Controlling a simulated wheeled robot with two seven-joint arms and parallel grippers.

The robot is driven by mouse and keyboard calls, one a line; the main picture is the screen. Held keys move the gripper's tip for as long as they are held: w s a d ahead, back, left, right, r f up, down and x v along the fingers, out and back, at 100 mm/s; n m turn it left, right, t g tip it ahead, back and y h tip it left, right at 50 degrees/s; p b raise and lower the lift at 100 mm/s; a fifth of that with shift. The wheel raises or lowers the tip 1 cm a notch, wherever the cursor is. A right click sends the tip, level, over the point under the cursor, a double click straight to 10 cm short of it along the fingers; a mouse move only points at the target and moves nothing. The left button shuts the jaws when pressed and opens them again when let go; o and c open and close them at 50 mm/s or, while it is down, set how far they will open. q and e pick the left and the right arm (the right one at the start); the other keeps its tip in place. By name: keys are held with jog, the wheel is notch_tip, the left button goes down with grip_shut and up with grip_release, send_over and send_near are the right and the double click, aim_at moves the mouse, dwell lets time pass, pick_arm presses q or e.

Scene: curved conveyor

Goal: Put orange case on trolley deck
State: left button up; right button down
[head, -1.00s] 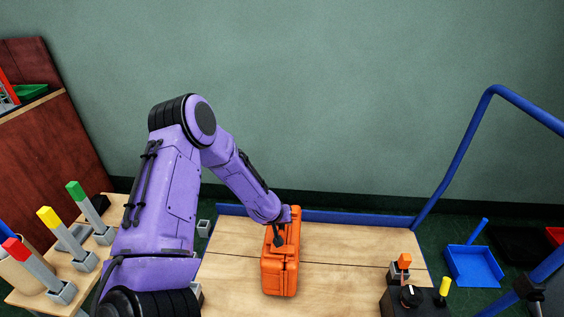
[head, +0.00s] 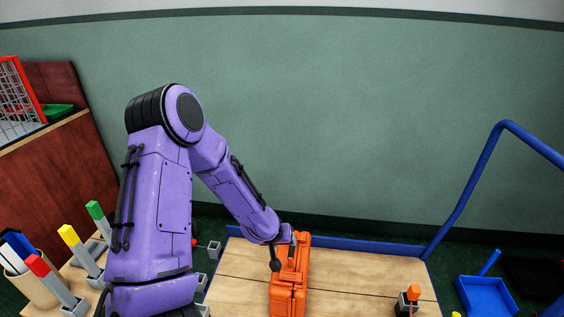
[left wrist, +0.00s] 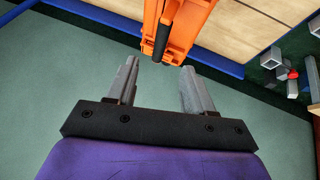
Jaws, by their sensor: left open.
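The orange case (head: 291,283) stands on the wooden trolley deck (head: 355,275) inside its blue edge. It also shows in the left wrist view (left wrist: 181,22), with its dark handle toward my gripper. My left gripper (head: 282,260) is by the upper left side of the case in the head view. In the left wrist view its two fingers (left wrist: 160,78) are apart, with nothing between them, and the handle lies just beyond their tips. My right gripper is not in view.
The trolley's blue push handle (head: 470,190) rises at the right. A control box with an orange-topped switch (head: 411,294) is at the front right. Coloured posts (head: 75,245) in holders stand at the left. A blue dustpan (head: 487,294) lies on the floor at the right.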

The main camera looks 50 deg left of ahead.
pick_arm(q)
jog(key=s+d+f+m+g+y, duration=0.1)
jog(key=s+d+f, duration=0.6)
jog(key=s, duration=0.4)
jog(key=s+d+f+m+g, duration=0.1)
jog(key=s+d+f+g, duration=0.1)
jog(key=s+d+f, duration=0.5)
jog(key=s, duration=0.4)
jog(key=shift+s+d+y, duration=0.15)
jog(key=shift+y, duration=0.25)
